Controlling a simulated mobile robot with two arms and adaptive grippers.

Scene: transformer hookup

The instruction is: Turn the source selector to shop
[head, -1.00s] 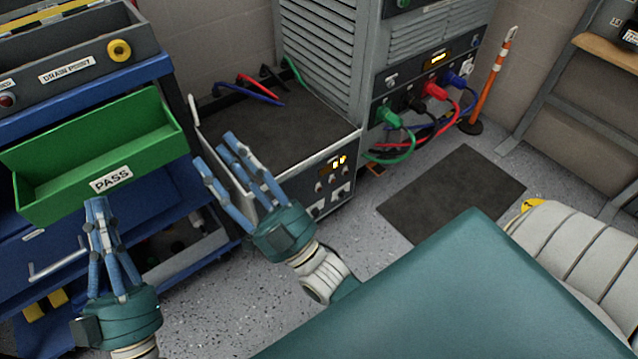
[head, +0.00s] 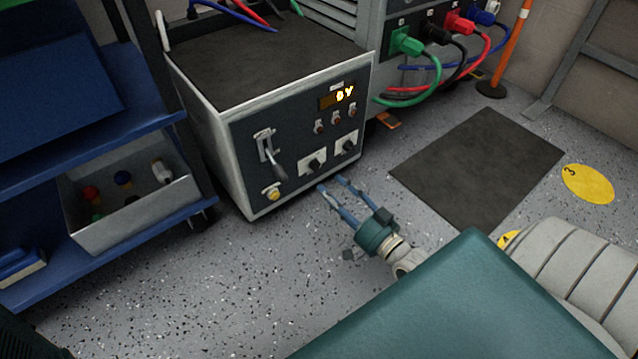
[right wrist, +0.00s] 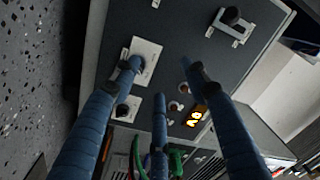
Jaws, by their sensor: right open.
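The control box (head: 290,120) stands on the floor with two rotary selectors on white plates on its front. The left selector (head: 313,163) and right selector (head: 347,144) have dark knobs; their labels are too small to read. My right gripper (head: 331,184) is open and empty, its fingers pointing at the panel just below the selectors. In the right wrist view its fingers (right wrist: 160,76) are spread before the panel. One fingertip overlaps the left selector's plate (right wrist: 150,53) and partly hides its knob; contact cannot be told. The right selector (right wrist: 127,110) is beside that finger. My left gripper is out of view.
The panel also holds a lever (head: 273,157), a yellow button (head: 272,194), small red buttons and a lit display (head: 340,97). A blue cart (head: 90,195) with a bin (head: 140,215) stands left. A dark mat (head: 480,165) lies right; plugged cables (head: 435,75) are behind.

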